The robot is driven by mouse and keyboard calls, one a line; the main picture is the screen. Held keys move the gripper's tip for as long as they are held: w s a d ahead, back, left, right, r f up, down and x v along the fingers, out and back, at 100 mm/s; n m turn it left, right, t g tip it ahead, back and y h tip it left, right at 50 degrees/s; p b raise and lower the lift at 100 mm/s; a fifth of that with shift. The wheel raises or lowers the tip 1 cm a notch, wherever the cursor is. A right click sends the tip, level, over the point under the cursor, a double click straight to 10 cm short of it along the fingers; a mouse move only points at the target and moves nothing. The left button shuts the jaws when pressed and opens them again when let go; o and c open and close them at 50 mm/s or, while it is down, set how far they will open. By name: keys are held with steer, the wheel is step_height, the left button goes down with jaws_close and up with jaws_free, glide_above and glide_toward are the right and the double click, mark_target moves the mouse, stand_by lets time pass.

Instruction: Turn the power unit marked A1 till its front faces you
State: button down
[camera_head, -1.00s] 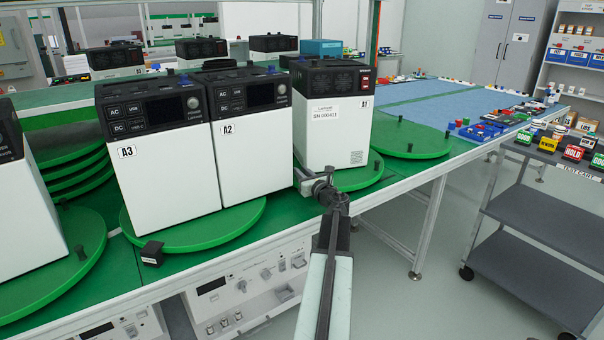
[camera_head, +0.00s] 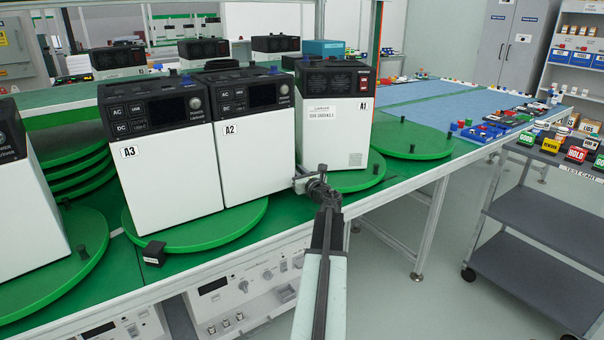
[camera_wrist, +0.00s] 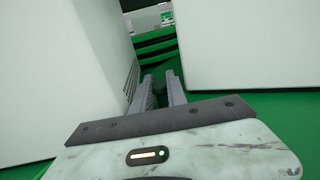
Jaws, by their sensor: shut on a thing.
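The power unit A1 (camera_head: 338,135) is a white box with a black top. The face turned toward me bears a serial label, a red switch and vents; no control panel shows on it. It stands on a green turntable (camera_head: 361,181) with dark pegs. My gripper (camera_head: 299,184) is low at the unit's left front corner, by the turntable's rim. In the wrist view my gripper (camera_wrist: 161,90) reaches between two white housings. Its fingers are shut on a small dark part, seemingly a turntable peg, which is mostly hidden.
Power unit A2 (camera_head: 255,155) stands close on the left, with A3 (camera_head: 170,175) beyond it on a green turntable (camera_head: 200,235). An empty green turntable (camera_head: 412,140) lies to the right. A grey test cart (camera_head: 545,195) stands at right, with clear floor before it.

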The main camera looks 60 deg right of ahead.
steer(key=shift+s, duration=0.1)
steer(key=c, duration=1.6)
jaws_free()
steer(key=v, duration=0.7)
steer(key=shift+s+a+f, duration=0.1)
steer(key=shift+s+a, duration=0.2)
